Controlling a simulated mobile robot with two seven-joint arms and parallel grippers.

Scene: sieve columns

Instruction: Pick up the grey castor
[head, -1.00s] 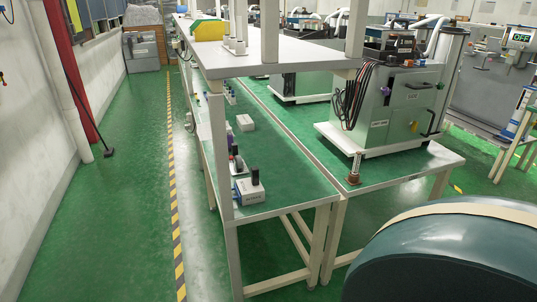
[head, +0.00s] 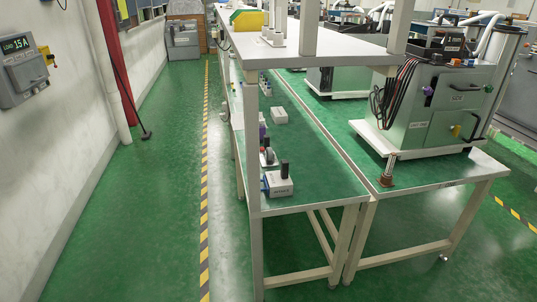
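I cannot make out a grey castor for certain. A small grey and red item (head: 268,156), possibly a castor, stands on the left green bench top (head: 318,178), just behind a white box with a dark upright part (head: 279,184). It is too small to tell its shape. Neither of my grippers is in view.
A white raised shelf (head: 330,46) on posts overhangs the left bench. The right bench carries a large grey machine (head: 440,105) and a brown-based post (head: 386,181). A grey wall meter (head: 22,68) hangs at left.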

